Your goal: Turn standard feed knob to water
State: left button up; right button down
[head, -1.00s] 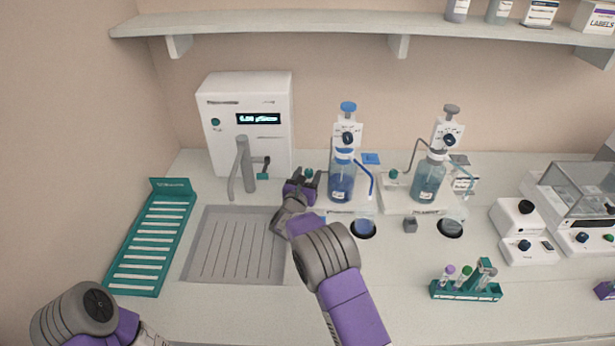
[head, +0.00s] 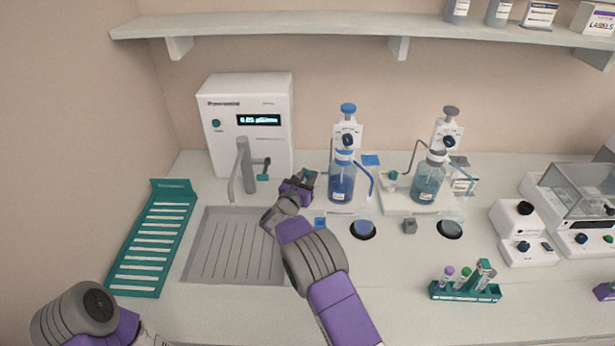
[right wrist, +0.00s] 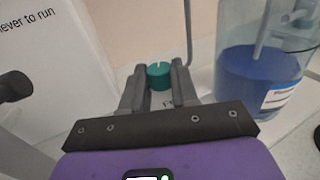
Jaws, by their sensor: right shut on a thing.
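A teal feed knob (right wrist: 158,75) with a pale mark on its top sits beside the blue-liquid bottle. In the right wrist view it is between the two dark fingers of my right gripper (right wrist: 158,88), which is shut on it. In the head view my right gripper (head: 305,178) covers most of this knob, left of the blue-topped dispenser bottle (head: 341,183). The lettering by the knob is too small to read. Only part of my left arm shows at the lower left; its gripper is out of the picture.
A grey-topped dispenser bottle (head: 428,182) with its own teal knob (head: 393,175) stands to the right. A white water unit (head: 247,145) with a grey tap is behind left, above a drain tray (head: 232,250). A teal tube rack (head: 465,293) stands front right.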

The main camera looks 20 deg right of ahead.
jog(key=shift+w+a+m+g+h, duration=0.1)
jog(key=shift+a+m+g+h, duration=0.05)
jog(key=shift+m+g+h, duration=1.05)
jog(key=shift+g+h, duration=0.1)
jog(key=shift+w+m+g+h+b, duration=0.1)
jog(key=shift+m+g+h+b, duration=0.3)
jog(key=shift+g+b, duration=0.1)
jog(key=shift+a+m+g+h+b, duration=0.1)
jog(key=shift+m+g+h+b, duration=0.25)
jog(key=shift+g, duration=0.25)
jog(key=shift+m+g+b, duration=0.3)
jog(key=shift+m+g, duration=0.05)
jog(key=shift+g, duration=0.05)
jog(key=c, duration=0.9)
grip_release()
jog(key=shift+o, duration=0.2)
